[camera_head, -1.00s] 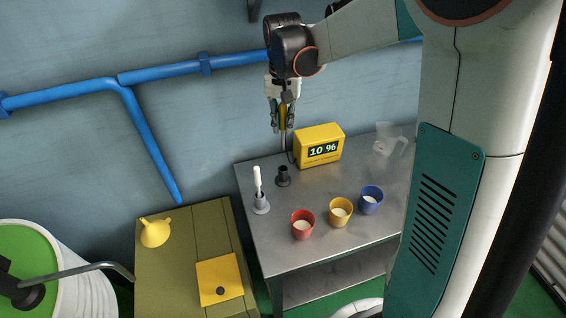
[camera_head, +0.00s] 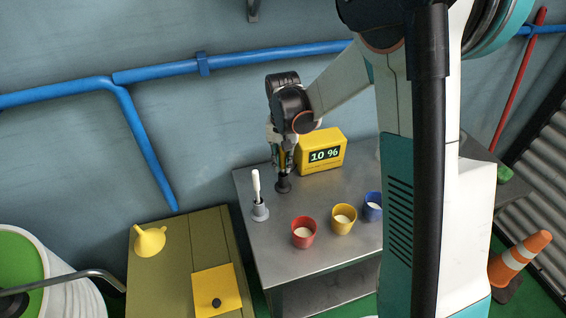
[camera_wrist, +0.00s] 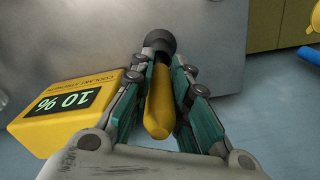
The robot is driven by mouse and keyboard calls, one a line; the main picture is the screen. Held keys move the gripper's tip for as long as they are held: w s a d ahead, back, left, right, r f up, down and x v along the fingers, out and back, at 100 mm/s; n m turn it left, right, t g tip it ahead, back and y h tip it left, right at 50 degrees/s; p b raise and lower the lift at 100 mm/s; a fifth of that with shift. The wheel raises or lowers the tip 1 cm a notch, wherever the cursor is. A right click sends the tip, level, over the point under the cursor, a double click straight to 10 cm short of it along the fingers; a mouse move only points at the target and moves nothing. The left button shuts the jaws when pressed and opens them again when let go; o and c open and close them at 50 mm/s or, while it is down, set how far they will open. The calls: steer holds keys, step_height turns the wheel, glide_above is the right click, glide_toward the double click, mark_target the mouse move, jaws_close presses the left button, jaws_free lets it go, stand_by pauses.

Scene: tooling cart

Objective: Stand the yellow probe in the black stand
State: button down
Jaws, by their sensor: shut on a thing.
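My gripper (camera_head: 281,166) is above the black stand (camera_head: 283,186) on the metal cart top and is shut on the yellow probe. In the wrist view the yellow handle of the probe (camera_wrist: 159,102) lies between the two teal fingers (camera_wrist: 161,68). The probe's far end points at the black stand, which shows as a dark round shape (camera_wrist: 159,41) just beyond the fingertips. The thin lower part of the probe is hidden, so I cannot tell how far it sits inside the stand. The stand is upright.
A yellow meter reading 10 % (camera_head: 322,152) stands close to the right of my gripper. A grey holder with a white stick (camera_head: 260,211) is at the left. Red (camera_head: 303,233), yellow (camera_head: 343,219) and blue (camera_head: 373,207) cups stand in front.

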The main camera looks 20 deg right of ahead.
steer(key=shift+r, duration=0.1)
steer(key=c, duration=1.5)
jaws_free()
steer(key=shift+c, duration=0.2)
